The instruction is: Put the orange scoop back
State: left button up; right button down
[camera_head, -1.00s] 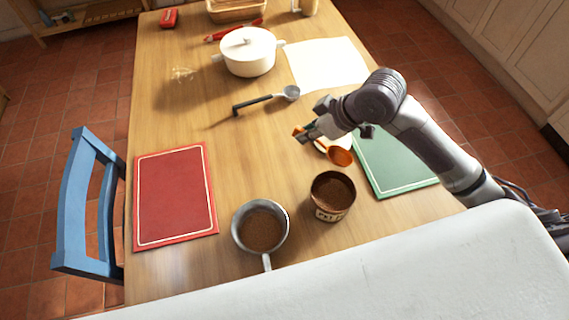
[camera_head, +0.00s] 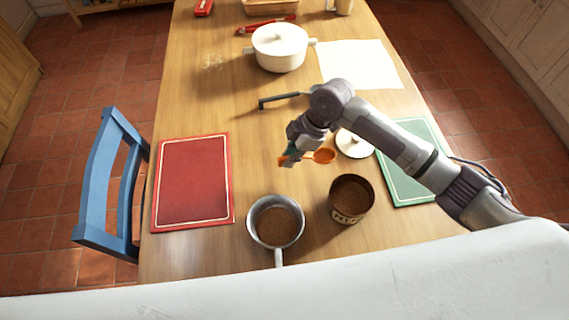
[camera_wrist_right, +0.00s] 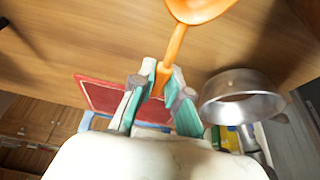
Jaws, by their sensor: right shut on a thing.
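The orange scoop (camera_head: 325,156) is in my right gripper (camera_head: 291,156), held by its handle, with its bowl pointing right in the head view. It appears to be above the table, left of a round cream dish (camera_head: 354,144). In the right wrist view the scoop's bowl (camera_wrist_right: 200,8) is at the top, and its handle runs down between the two fingers of the gripper (camera_wrist_right: 161,88). The inside of the bowl is not clear. A brown-filled tin (camera_head: 351,200) and a steel pan (camera_head: 275,221) with brown contents stand nearer. My left gripper is out of view.
A red mat (camera_head: 193,181) lies left and a green mat (camera_head: 408,165) right, partly behind my arm. A white lidded pot (camera_head: 279,48), a white sheet (camera_head: 362,64) and a dark-handled ladle (camera_head: 284,99) are farther back. Bare wood lies between the red mat and the gripper.

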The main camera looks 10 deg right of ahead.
aim_at(279, 174)
jog(key=shift+w+a+f, duration=0.1)
jog(key=shift+a+f, duration=0.4)
jog(key=shift+a, duration=0.3)
notch_tip(279, 174, down, 4)
jog(key=shift+f+p, duration=0.1)
jog(key=shift+p, duration=0.2)
jog(key=c, duration=1.2)
grip_release()
jog(key=shift+o, duration=0.2)
jog(key=v, duration=1.2)
